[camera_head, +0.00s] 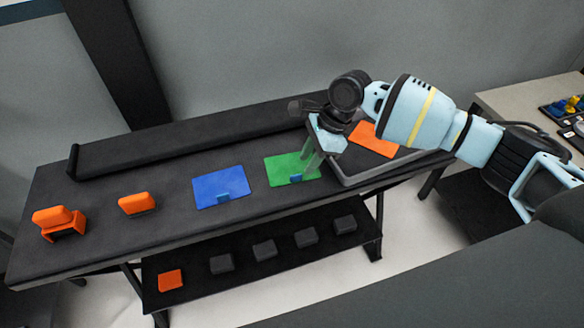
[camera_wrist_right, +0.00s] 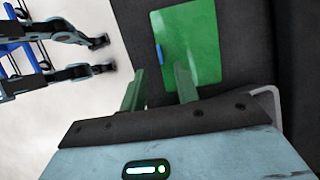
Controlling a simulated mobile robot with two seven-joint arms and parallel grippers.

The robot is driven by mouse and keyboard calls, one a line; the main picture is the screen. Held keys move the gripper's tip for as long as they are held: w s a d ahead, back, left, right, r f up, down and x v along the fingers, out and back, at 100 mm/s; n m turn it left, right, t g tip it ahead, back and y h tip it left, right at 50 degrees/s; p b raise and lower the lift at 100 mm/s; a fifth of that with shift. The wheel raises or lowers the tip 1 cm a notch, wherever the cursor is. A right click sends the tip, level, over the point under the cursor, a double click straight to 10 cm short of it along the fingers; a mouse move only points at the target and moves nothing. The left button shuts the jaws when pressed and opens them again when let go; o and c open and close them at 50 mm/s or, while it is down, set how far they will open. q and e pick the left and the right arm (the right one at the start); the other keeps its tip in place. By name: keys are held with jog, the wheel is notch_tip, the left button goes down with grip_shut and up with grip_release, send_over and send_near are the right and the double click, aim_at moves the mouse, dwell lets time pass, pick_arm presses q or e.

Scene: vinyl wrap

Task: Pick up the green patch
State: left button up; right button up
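The green patch (camera_head: 283,170) lies flat on the dark table, between a blue patch and a grey-rimmed tray. A small blue tab sits at its front edge. My right gripper (camera_head: 311,163) is over the right end of the green patch, its fingers pointing down. In the right wrist view the green patch (camera_wrist_right: 196,40) lies just beyond the fingertips of my right gripper (camera_wrist_right: 157,82). The two fingers are apart with nothing between them. Whether the tips touch the table cannot be told. My left gripper does not show in the head view.
A blue patch (camera_head: 221,187) lies to the left. An orange patch (camera_head: 373,139) lies in the tray (camera_head: 392,168) under my right arm. Two orange tools (camera_head: 59,222) (camera_head: 137,204) stand at the table's left. A black roll (camera_head: 190,141) runs along the back. A lower shelf holds several small blocks.

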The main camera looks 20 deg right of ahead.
aim_at(299, 175)
jog(key=x, duration=0.5)
jog(key=shift+b, duration=0.35)
grip_shut()
